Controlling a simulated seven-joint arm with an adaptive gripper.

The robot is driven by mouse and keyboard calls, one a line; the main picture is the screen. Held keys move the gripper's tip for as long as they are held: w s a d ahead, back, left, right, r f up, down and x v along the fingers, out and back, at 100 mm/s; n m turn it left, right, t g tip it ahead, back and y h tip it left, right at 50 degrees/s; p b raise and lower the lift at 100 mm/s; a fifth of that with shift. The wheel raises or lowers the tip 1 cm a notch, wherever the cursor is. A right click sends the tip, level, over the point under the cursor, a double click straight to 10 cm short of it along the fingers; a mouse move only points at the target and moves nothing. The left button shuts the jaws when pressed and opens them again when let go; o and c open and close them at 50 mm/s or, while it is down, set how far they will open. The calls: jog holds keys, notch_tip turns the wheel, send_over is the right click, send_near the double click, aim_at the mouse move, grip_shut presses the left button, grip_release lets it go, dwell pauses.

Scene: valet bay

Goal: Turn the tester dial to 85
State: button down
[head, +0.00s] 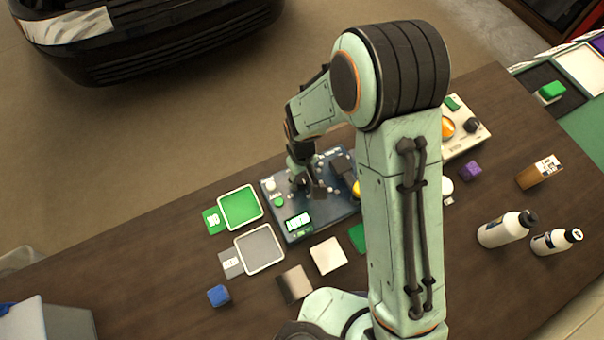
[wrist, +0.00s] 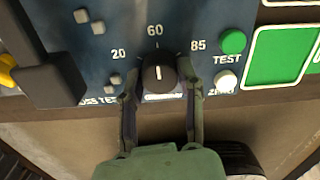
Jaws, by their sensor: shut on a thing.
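The tester (head: 328,208) is a dark blue panel on the table, partly hidden by my arm in the head view. Its black dial (wrist: 159,72) shows in the wrist view, with the marks 20, 60 and 85 around it. The white pointer line on the dial points up, close to the 60 mark. My gripper (wrist: 160,88) has one finger on each side of the dial and is shut on it. In the head view my gripper (head: 302,180) is over the upper left of the panel. A lit green display (head: 298,223) is on the panel; its digits are unclear.
A green TEST button (wrist: 232,41) and a white ZERO button (wrist: 225,81) sit right of the dial. A green tray (head: 240,207) and a grey tray (head: 259,249) lie beside the tester.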

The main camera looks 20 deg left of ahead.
aim_at(302, 178)
jog(key=m, duration=0.6)
jog(key=shift+m, duration=0.3)
jog(key=m, duration=0.5)
jog(key=shift+m, duration=0.4)
jog(key=c, duration=0.7)
grip_release()
jog(key=shift+r, duration=0.1)
notch_tip(302, 178, up, 12)
